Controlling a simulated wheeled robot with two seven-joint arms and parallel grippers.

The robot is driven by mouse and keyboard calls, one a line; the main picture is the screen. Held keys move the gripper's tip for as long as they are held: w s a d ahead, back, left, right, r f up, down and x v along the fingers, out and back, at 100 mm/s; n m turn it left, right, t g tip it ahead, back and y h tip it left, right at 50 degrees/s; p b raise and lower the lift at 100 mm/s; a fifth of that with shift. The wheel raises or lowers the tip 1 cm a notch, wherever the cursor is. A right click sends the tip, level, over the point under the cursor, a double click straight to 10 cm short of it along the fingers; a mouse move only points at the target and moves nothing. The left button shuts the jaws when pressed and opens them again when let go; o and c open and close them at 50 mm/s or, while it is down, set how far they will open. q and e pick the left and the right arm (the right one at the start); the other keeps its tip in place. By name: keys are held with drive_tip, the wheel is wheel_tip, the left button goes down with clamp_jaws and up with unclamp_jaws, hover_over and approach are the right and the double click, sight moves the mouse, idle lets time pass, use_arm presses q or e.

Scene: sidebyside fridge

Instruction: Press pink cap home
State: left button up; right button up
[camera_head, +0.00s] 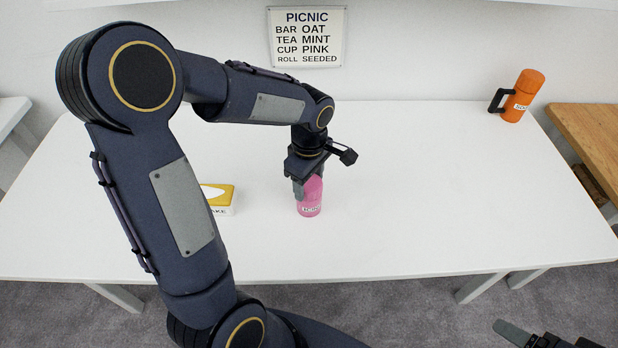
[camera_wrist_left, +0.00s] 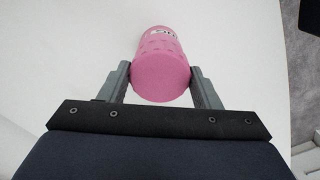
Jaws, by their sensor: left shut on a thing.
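A pink bottle or cup (camera_head: 311,209) with a white label stands upright on the white table (camera_head: 440,200), near its middle front. Its pink cap (camera_head: 314,186) is at the top, in line with the body. My left gripper (camera_head: 306,187) points down and is shut on the cap. In the left wrist view the round pink top (camera_wrist_left: 160,77) sits between the two grey fingers (camera_wrist_left: 162,88), with the label beyond it. Any gap between cap and body is hidden. My right gripper (camera_head: 540,338) shows only in part at the lower right corner, away from the table.
A yellow and white box (camera_head: 219,199) stands left of the pink item, partly behind my left arm. An orange flask (camera_head: 523,96) with a black handle stands at the back right. A picnic list sign (camera_head: 307,37) hangs on the wall.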

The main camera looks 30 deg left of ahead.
sight(308, 183)
use_arm(q)
drive_tip(key=o, duration=0.9)
wheel_tip(308, 183, up, 7)
drive_tip(key=shift+r, duration=0.4)
drive_tip(key=shift+s+r, duration=0.1)
drive_tip(key=shift+s, duration=0.05)
drive_tip(key=s+d+m+t+h, duration=0.1)
drive_tip(key=s+m+t, duration=0.1)
drive_tip(key=s+m, duration=0.3)
drive_tip(key=s+d+r+m+t+h, duration=0.1)
drive_tip(key=s+m, duration=0.4)
drive_tip(key=s, duration=0.1)
drive_tip(key=s+d+r+m+t+h+p, duration=0.1)
drive_tip(key=s+d+m+t, duration=0.1)
drive_tip(key=s+m, duration=0.3)
drive_tip(key=shift+s+t+h, duration=0.3)
drive_tip(key=shift+s+h, duration=0.05)
drive_tip(key=shift+h, duration=0.05)
